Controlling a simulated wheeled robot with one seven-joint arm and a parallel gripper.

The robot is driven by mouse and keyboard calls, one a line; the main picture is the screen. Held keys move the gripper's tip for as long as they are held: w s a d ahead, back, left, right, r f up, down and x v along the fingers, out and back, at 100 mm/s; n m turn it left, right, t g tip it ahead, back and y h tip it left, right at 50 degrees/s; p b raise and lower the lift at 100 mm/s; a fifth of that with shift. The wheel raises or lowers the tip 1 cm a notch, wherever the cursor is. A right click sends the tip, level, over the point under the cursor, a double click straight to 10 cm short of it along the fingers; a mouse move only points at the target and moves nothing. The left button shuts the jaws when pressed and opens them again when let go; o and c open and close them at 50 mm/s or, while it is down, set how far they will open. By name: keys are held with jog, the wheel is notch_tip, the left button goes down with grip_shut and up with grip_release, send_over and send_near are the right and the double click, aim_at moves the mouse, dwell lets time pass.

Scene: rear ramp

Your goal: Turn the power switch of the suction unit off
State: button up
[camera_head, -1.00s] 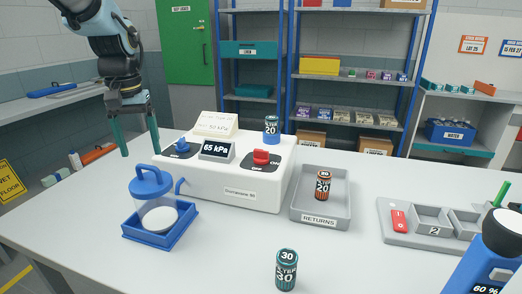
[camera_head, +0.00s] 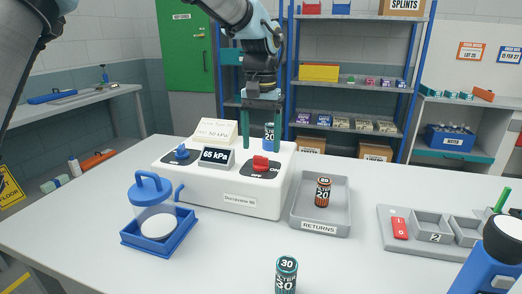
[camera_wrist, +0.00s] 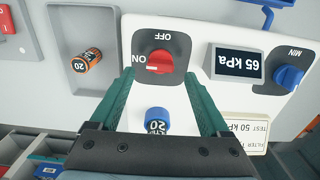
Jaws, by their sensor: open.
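The suction unit (camera_head: 238,201) is a white box on the table, with a display (camera_head: 216,156) reading 65 kPa. Its red power switch (camera_head: 260,163) sits on a dark plate at the right of the top. In the wrist view the red switch (camera_wrist: 159,62) has its white mark toward ON. A blue knob (camera_head: 181,152) is at the left of the unit. My gripper (camera_head: 262,148) is open and empty, pointing down above and behind the red switch. In the wrist view a blue filter canister (camera_wrist: 156,121) marked 20 shows between the fingers, apart from them.
A grey returns tray (camera_head: 320,228) with an orange canister (camera_head: 323,192) stands right of the unit. A blue-lidded jar (camera_head: 152,200) stands in front left. A teal canister (camera_head: 286,274) is at the front. A card (camera_head: 215,131) stands on the unit's back.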

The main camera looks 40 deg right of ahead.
aim_at(261, 156)
jog(key=shift+f+p, duration=0.3)
jog(key=shift+f, duration=1.55)
grip_shut()
